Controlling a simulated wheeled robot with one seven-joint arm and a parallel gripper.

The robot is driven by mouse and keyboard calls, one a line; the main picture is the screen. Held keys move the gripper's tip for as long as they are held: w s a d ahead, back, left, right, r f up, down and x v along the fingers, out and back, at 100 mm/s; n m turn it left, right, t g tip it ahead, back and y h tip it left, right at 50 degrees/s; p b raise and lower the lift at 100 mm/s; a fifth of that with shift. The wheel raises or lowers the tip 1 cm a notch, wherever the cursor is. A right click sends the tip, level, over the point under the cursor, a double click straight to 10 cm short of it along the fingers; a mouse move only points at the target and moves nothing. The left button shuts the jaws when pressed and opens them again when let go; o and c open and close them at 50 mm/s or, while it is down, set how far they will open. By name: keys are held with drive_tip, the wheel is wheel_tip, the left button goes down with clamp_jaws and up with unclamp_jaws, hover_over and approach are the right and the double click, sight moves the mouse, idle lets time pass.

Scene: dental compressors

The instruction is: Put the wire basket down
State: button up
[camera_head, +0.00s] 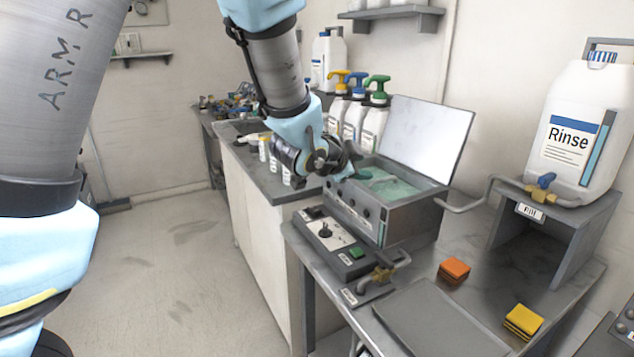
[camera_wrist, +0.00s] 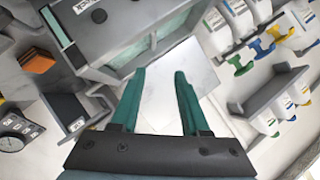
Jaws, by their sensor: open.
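My gripper (camera_head: 352,172) is at the near left rim of the grey tank (camera_head: 412,215), over its left end. In the wrist view my gripper (camera_wrist: 160,76) has two teal fingers spread apart with nothing between them. The tank holds greenish liquid (camera_head: 392,188), and its pale lid (camera_head: 430,132) stands raised at the back. The tank (camera_wrist: 105,25) also shows at the top of the wrist view. I cannot make out the wire basket in either view; my gripper and the tank wall hide part of the tank's inside.
A control box (camera_head: 335,243) stands before the tank. An orange block (camera_head: 454,269) and a yellow block (camera_head: 523,320) lie on the counter near a grey flat plate (camera_head: 440,322). A Rinse jug (camera_head: 575,130) stands on a raised stand at right. Pump bottles (camera_head: 373,125) stand behind the tank.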

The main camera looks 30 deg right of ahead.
drive_tip(key=w+a+f+n+t+y, duration=0.1)
drive_tip(key=w+a+n+y, duration=0.2)
drive_tip(key=a, duration=0.4)
drive_tip(key=w+a+f+n+y, duration=0.1)
drive_tip(key=w+a+f+n, duration=0.15)
drive_tip(key=w+a, duration=0.4)
drive_tip(key=w+a+f+n+t+y, duration=0.1)
drive_tip(key=w+a+n+y, duration=0.2)
drive_tip(key=a, duration=0.6)
drive_tip(key=s+a+f+n+g+y, duration=0.15)
drive_tip(key=a+n, duration=0.25)
drive_tip(key=a, duration=0.4)
drive_tip(key=a+n+y, duration=0.2)
drive_tip(key=a+n, duration=0.1)
drive_tip(key=a, duration=0.5)
drive_tip(key=s+a+f+n+g+y, duration=0.1)
drive_tip(key=s+a+n+g, duration=0.2)
drive_tip(key=s+a+n, duration=0.3)
drive_tip(key=s+a, duration=0.2)
drive_tip(key=a, duration=0.3)
drive_tip(key=shift+s+a+f+g, duration=0.15)
drive_tip(key=shift+s+a+g, duration=0.1)
drive_tip(key=shift+s+g, duration=0.1)
